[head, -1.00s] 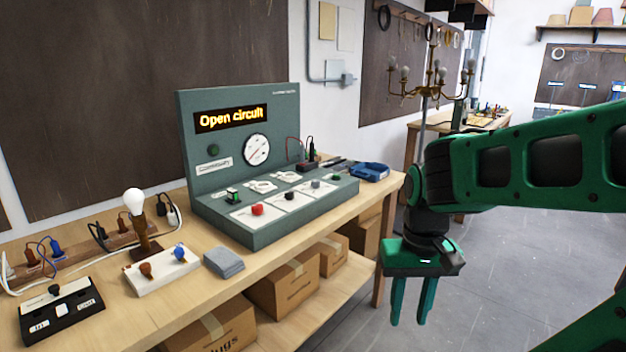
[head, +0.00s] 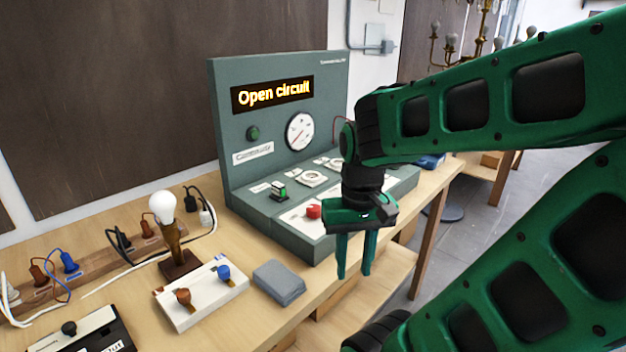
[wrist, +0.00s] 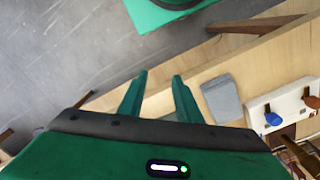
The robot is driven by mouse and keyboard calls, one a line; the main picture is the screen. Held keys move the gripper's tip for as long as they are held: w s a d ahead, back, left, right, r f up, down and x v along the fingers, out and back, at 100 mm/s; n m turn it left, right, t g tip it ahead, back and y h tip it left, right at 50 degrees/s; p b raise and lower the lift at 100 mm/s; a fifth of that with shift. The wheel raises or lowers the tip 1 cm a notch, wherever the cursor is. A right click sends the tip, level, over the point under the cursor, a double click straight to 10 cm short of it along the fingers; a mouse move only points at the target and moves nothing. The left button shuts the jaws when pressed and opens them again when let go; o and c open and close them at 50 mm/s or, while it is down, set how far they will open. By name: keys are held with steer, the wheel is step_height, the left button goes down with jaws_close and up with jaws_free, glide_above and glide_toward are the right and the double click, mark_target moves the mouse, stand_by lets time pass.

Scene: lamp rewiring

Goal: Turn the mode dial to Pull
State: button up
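The green-grey test console (head: 233,110) stands on the bench, its display reading "Open circuit". Its panel has a green-topped switch (head: 278,190), a white round dial (head: 312,178) and a red knob (head: 313,212). I cannot tell which control is the mode dial. No "Pull" mark is readable, and my arm hides the panel's right part. My gripper (head: 354,274) points down in front of the console's front edge, apart from the controls. Its fingers are apart and empty, as the wrist view (wrist: 159,77) also shows.
A grey pad (head: 279,283) and a white terminal board (head: 205,295) lie left of my gripper; both show in the wrist view. A lit-looking bulb (head: 162,208) on a stand and a black switch box (head: 85,335) are further left. Open floor (head: 470,268) lies right.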

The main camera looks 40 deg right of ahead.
steer(key=shift+w+a, duration=0.1)
steer(key=shift+w, duration=0.25)
steer(key=shift+o, duration=0.4)
steer(key=shift+o, duration=1.4)
steer(key=shift+s+r, duration=0.2)
steer(key=shift+s, duration=0.1)
steer(key=w+d+r+n, duration=0.3)
steer(key=w+d+r, duration=0.3)
steer(key=w+d, duration=0.4)
steer(key=w+d+r+n, duration=0.3)
steer(key=w+d+r, duration=0.4)
steer(key=w+d, duration=0.35)
step_height(320, 180, down, 11)
steer(key=shift+s+r, duration=0.1)
steer(key=shift+r, duration=0.05)
